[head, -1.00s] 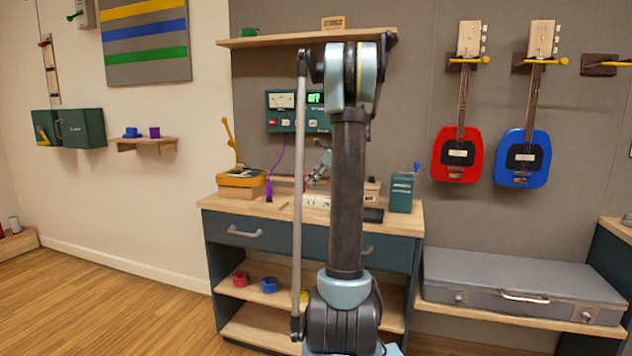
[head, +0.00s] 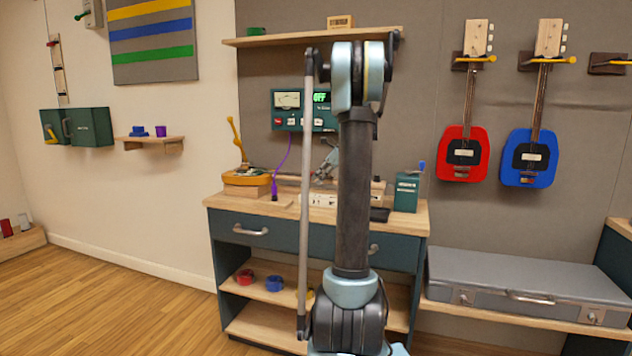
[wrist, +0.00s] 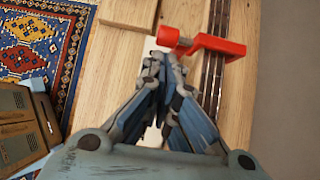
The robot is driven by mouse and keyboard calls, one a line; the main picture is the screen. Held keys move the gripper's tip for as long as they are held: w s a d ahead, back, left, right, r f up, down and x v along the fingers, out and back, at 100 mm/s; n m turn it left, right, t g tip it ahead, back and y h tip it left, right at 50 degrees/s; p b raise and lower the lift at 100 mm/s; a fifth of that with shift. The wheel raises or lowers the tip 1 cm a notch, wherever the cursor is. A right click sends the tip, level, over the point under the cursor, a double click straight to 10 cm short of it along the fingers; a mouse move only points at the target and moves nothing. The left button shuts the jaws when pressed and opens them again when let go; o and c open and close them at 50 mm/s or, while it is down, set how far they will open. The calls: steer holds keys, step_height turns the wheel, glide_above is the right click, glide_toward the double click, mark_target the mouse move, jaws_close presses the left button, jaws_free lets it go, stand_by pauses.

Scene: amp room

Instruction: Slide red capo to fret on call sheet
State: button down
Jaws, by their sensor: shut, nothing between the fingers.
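A red capo (wrist: 222,47) with a round knob (wrist: 167,36) sits across a stringed neck (wrist: 214,85) in the wrist view. The neck lies along a pale wooden surface (wrist: 122,60). My gripper (wrist: 164,58) is shut and empty, its tips just below the knob; I cannot tell whether they touch it. In the head view my gripper (head: 326,166) is over the workbench (head: 222,204), partly behind my arm. The capo is not discernible there. I cannot make out a call sheet for certain.
A teal meter box (head: 288,110) hangs behind the bench, with a purple cable below it. A yellow-topped box (head: 246,180) stands at the bench's left and a green box (head: 406,192) at its right. Red (head: 461,160) and blue (head: 528,158) guitars hang on the wall.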

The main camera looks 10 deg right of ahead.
steer(key=d, duration=0.1)
steer(key=s+d+r, duration=0.1)
steer(key=shift+s+d+r, duration=0.15)
steer(key=shift+s+d, duration=0.1)
steer(key=shift+d, duration=0.15)
steer(key=v, duration=0.7)
steer(key=s+a+f+n+g+h, duration=0.1)
steer(key=s+a+f+n, duration=0.1)
steer(key=s+a+n, duration=0.45)
steer(key=s+a+f+n+h, duration=0.1)
steer(key=s+a+f+n, duration=0.15)
steer(key=s, duration=0.75)
steer(key=s+a+f+n+g+h, duration=0.1)
steer(key=s+a+f+n, duration=0.15)
steer(key=s+a, duration=0.4)
steer(key=s+f+n+h, duration=0.1)
steer(key=s+f+n, duration=0.5)
steer(key=s, duration=0.5)
steer(key=s+f+n+h, duration=0.2)
steer(key=s+f+n, duration=0.5)
steer(key=s+f, duration=0.4)
steer(key=shift+f+h, duration=0.3)
steer(key=shift+s, duration=0.1)
